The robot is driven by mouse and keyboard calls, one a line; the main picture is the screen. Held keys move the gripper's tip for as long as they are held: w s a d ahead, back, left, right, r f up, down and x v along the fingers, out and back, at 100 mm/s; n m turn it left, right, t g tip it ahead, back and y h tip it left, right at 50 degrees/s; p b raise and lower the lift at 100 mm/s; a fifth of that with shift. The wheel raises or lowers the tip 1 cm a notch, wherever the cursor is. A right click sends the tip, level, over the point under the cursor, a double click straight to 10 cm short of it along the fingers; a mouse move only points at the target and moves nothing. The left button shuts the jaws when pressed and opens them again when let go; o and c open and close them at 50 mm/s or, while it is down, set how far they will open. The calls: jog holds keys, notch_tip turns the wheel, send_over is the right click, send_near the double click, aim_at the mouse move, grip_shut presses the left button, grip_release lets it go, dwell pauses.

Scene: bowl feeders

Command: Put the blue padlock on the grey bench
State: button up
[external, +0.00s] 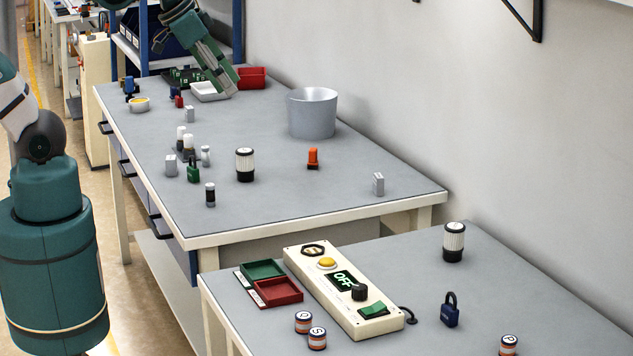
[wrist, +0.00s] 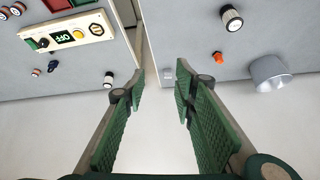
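The blue padlock (external: 450,312) stands upright, shackle up, on the nearer grey-topped bench (external: 402,262), right of the control box. In the wrist view the padlock (wrist: 53,65) is at the upper left. The larger grey-topped bench (external: 315,195) lies beyond a gap. My gripper (external: 226,80) hangs at the top of the external view, apparently high above the larger bench, angled down to the right. In the wrist view its fingers (wrist: 161,70) are spread with nothing between them. It is well away from the padlock.
The control box (external: 352,325), red tray (external: 275,293) and striped cylinders (external: 317,338) are near the padlock. A black-and-white cylinder (external: 454,240) stands behind it. The larger bench holds a grey bucket (external: 312,115), green padlock (external: 193,173) and orange part (external: 313,158), with clear patches between.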

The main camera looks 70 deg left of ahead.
jog(key=s+a+f+n, duration=0.2)
jog(key=s+a, duration=0.1)
jog(key=s, duration=0.2)
jog(key=shift+a+f+t, duration=0.3)
jog(key=shift+f+t, duration=0.1)
